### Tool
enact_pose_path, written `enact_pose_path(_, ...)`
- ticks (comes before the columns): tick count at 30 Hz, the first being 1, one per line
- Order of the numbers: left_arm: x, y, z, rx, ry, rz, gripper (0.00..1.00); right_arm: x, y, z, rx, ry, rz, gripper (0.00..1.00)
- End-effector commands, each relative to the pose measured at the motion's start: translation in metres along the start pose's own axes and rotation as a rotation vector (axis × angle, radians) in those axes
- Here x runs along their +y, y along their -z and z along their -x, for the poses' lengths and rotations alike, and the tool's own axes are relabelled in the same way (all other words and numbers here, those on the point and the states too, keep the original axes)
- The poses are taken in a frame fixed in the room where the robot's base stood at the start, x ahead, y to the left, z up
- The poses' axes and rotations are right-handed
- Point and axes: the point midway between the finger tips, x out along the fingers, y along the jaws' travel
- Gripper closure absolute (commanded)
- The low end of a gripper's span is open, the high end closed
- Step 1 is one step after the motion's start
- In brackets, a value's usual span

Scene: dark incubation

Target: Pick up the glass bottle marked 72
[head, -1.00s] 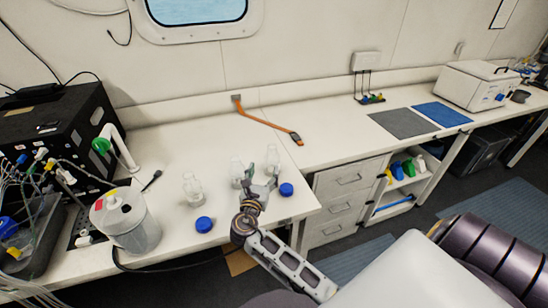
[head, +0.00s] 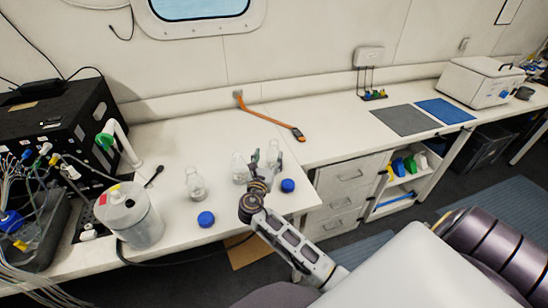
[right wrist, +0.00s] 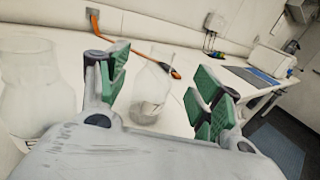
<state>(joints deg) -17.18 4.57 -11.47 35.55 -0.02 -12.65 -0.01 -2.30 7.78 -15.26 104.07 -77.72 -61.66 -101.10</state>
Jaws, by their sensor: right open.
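Three clear glass bottles stand upright on the white bench in the head view: a left one (head: 195,184), a middle one (head: 239,169) and a right one (head: 273,152). No number is readable on any, so I cannot tell which is marked 72. My right gripper (head: 264,170) is at the right bottle, close beside the middle one. In the right wrist view the gripper (right wrist: 162,85) is open, with green-padded fingers on either side of a bottle (right wrist: 150,100) that stands beyond them. Another bottle (right wrist: 28,90) is at the left edge. My left gripper is out of view.
Two blue caps lie on the bench, one near the left bottle (head: 206,219) and one right of the gripper (head: 288,185). A white canister (head: 130,218) and black equipment (head: 62,130) stand left. An orange strap-like item (head: 265,117) lies behind. The bench's front edge is close.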

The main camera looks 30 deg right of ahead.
Motion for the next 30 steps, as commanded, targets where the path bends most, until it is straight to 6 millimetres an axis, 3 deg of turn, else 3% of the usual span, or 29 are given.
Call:
enact_pose_path(9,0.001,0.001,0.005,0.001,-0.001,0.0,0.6,0.0,-0.001,-0.032,-0.001,0.001,-0.001,0.35)
enact_pose_path(23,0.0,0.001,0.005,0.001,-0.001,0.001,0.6,-0.001,0.0,-0.036,0.0,0.001,0.0,0.35)
enact_pose_path(30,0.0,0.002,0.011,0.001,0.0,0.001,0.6,-0.002,0.001,-0.053,-0.001,0.001,0.0,0.35)
